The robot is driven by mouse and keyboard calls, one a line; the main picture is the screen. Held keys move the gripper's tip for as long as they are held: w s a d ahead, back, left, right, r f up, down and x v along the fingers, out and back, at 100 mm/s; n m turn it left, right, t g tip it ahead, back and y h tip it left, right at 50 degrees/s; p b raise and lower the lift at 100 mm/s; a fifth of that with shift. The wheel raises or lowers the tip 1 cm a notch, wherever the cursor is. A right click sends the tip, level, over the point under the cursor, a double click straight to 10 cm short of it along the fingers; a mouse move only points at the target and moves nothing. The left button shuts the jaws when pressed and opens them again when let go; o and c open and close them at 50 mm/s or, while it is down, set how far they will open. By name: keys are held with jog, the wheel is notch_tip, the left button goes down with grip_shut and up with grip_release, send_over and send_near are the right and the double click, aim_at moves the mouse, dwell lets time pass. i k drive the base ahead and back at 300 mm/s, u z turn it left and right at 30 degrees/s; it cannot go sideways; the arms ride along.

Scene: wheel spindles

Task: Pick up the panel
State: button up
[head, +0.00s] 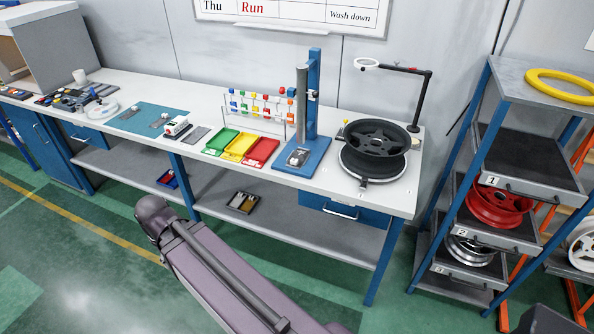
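I cannot tell for sure which thing is the panel. Flat pieces on the long workbench (310,178) include a teal mat (139,112) with small parts on it and a small dark grey plate (196,136). A small white device (177,126) stands between them. My gripper is not in view. Only links of my arm show, in front of the bench at the lower middle.
Red (262,152), yellow (240,147) and green (221,141) trays lie mid-bench, left of a blue press stand (315,95). A black wheel (376,132) sits on a round fixture at the right. A shelf rack (500,180) holds wheels and a yellow ring (560,85).

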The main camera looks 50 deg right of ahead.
aim_at(299, 157)
jog(key=k, duration=1.5)
jog(key=z, duration=1.65)
jog(key=i, duration=1.05)
jog(key=u, duration=0.05)
